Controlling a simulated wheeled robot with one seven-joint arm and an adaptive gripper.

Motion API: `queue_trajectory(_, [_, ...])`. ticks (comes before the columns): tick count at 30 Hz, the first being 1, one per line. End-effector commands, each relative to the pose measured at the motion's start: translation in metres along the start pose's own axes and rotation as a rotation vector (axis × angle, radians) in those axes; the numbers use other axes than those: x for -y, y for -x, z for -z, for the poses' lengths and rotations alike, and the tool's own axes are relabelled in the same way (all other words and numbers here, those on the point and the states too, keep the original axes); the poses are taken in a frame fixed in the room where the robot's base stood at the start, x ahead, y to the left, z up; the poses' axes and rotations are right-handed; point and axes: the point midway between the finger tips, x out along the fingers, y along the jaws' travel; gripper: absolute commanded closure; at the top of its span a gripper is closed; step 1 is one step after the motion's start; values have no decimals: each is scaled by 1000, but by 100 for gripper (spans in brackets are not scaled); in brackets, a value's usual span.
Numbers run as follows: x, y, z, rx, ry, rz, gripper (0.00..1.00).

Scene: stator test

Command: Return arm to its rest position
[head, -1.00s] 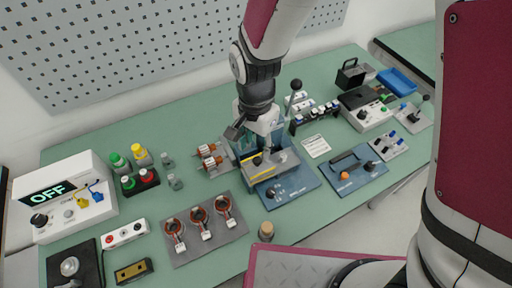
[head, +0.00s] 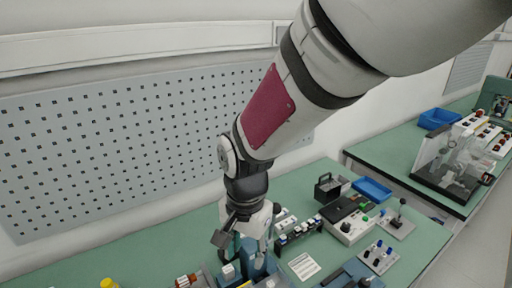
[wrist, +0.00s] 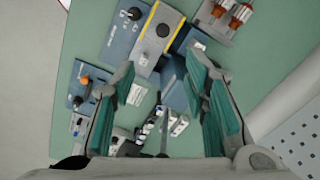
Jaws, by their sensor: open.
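My gripper (wrist: 165,90) shows in the wrist view with its two teal-padded fingers spread wide and nothing between them. In the head view my gripper (head: 245,240) hangs at the end of my arm, pointing down over the green bench (head: 325,180). Below it stands a blue test fixture (head: 255,268), partly hidden by the gripper and cut by the frame's lower edge. In the wrist view the fixture's grey and yellow top (wrist: 160,32) lies beyond the fingers, apart from them.
A perforated panel (head: 130,140) stands behind the bench. To the right are a black-handled box (head: 328,188), a blue tray (head: 372,189) and a control box with a black knob (head: 350,225). Copper-wound parts (wrist: 235,15) lie near the fixture. A second bench (head: 400,175) stands farther right.

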Motion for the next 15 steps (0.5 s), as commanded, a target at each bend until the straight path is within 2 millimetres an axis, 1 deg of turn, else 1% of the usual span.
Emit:
queue_trajectory(1, [-9,16,9,-11,12,27,59])
queue_trajectory(2, [-16,26,14,-18,25,41,59])
queue_trajectory(3, [-26,38,19,-30,46,60,59])
queue_trajectory(7, [-61,78,35,-80,123,113,59])
queue_trajectory(9, [-82,96,40,-114,164,134,59])
queue_trajectory(11, [-99,111,43,-147,200,149,59])
queue_trajectory(12, [-112,120,44,-170,222,156,59])
queue_trajectory(15, [-142,140,44,-233,280,167,59])
